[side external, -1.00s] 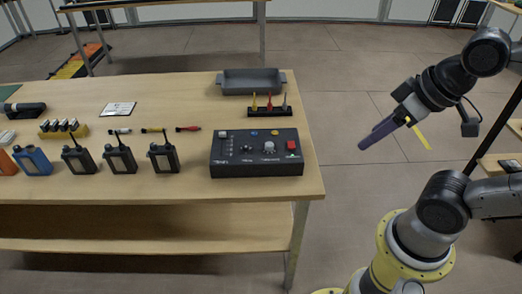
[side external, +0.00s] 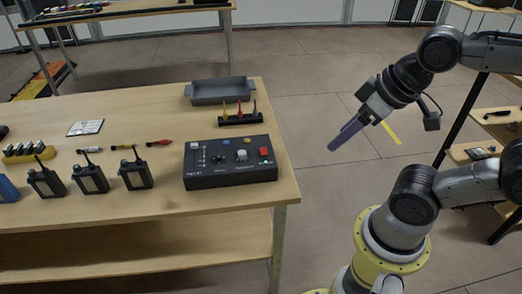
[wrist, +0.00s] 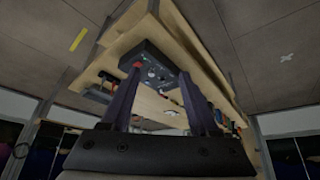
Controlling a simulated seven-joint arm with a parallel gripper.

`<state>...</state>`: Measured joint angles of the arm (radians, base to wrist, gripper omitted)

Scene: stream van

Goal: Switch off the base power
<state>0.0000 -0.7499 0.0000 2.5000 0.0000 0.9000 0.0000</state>
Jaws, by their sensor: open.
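A black control box (side external: 230,163) sits at the right end of the wooden table in the side view. Its top carries a red square button (side external: 264,152), a pale knob (side external: 242,155), a white switch (side external: 195,146), small blue and yellow buttons, and a lit green light (side external: 266,162). Which control is the base power cannot be read. My gripper (side external: 337,143) is open and empty, off the table to the right of the box, over the floor. In the wrist view the box (wrist: 149,63) shows beyond and between my two dark fingers (wrist: 160,95).
A grey tray (side external: 221,92) and a rack of coloured tools (side external: 239,119) stand behind the box. The air between my gripper and the table's right edge is clear.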

